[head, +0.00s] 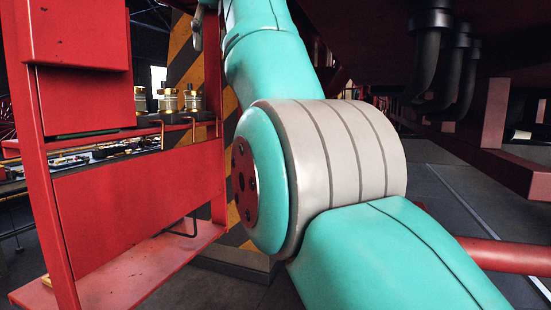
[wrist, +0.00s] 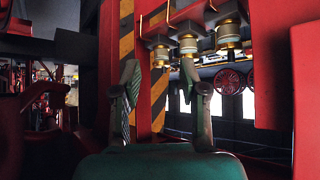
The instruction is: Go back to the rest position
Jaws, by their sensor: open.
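My gripper (wrist: 160,67) shows in the wrist view with its two fingers spread apart and nothing between them. The head view does not show the gripper; my teal arm with its grey joint fills the middle there. Several brass fittings (head: 168,100) stand on a red rack (head: 140,205) at the left of the head view. In the wrist view, brass fittings (wrist: 187,46) appear inverted above and beyond the right finger. I see no contact between fingers and fittings.
A yellow-and-black striped pillar (head: 185,60) stands behind the rack. Dark pipes (head: 432,55) hang at the upper right, with a red beam (head: 495,160) below them. Grey floor (head: 450,195) shows at the right. Red wheels (wrist: 229,82) appear in the wrist view's background.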

